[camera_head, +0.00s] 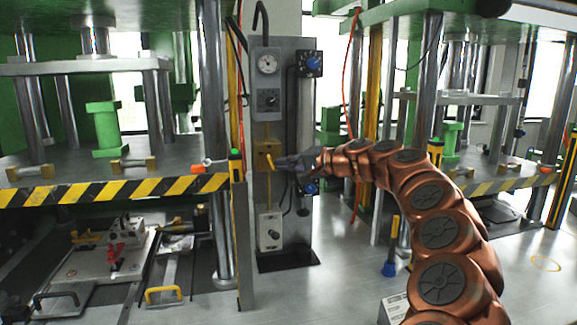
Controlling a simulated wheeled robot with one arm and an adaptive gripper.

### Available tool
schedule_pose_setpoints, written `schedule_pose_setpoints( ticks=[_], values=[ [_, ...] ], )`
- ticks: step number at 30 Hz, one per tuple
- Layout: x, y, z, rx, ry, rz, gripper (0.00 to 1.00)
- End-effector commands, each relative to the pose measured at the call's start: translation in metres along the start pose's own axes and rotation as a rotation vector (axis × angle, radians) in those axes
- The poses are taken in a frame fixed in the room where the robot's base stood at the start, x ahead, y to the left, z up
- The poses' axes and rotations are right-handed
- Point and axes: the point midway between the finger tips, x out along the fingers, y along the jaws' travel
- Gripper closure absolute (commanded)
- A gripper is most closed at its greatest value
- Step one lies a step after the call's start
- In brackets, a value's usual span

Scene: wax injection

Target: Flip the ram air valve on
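A grey upright control panel (294,85) stands in the middle of the view.
A gauge box (267,61) sits above the valve and a grey switch box (270,232) below it. Blue knobs (309,63) are on the panel's right. A press with a striped edge (120,189) stands left; another press is at right. Orange hoses hang nearby.

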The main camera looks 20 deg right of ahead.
Motion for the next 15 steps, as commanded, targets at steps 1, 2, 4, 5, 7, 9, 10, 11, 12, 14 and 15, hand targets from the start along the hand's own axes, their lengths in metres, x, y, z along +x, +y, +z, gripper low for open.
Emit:
schedule_pose_setpoints(
  ticks=[1,2,4,5,7,9,10,11,12,14,15],
  values=[
    [0.002,0.002,0.003,0.028,-0.005,-0.031,1.0],
    [0.002,0.003,0.003,0.045,-0.006,-0.048,1.0],
    [0.001,0.001,0.002,0.05,-0.003,-0.051,1.0],
    [0.001,0.001,0.002,0.048,-0.003,-0.05,1.0],
    [0.001,0.001,0.001,0.047,-0.002,-0.049,1.0],
    [0.0,0.001,0.001,0.047,-0.001,-0.049,1.0],
    [0.0,0.001,0.001,0.047,-0.001,-0.048,1.0],
    [-0.001,0.001,0.0,0.047,0.0,-0.048,1.0],
    [-0.002,0.001,-0.002,0.047,0.001,-0.048,1.0],
    [-0.004,0.001,-0.005,0.047,0.003,-0.048,1.0],
    [-0.006,0.001,-0.007,0.047,0.004,-0.047,1.0]
  ],
)
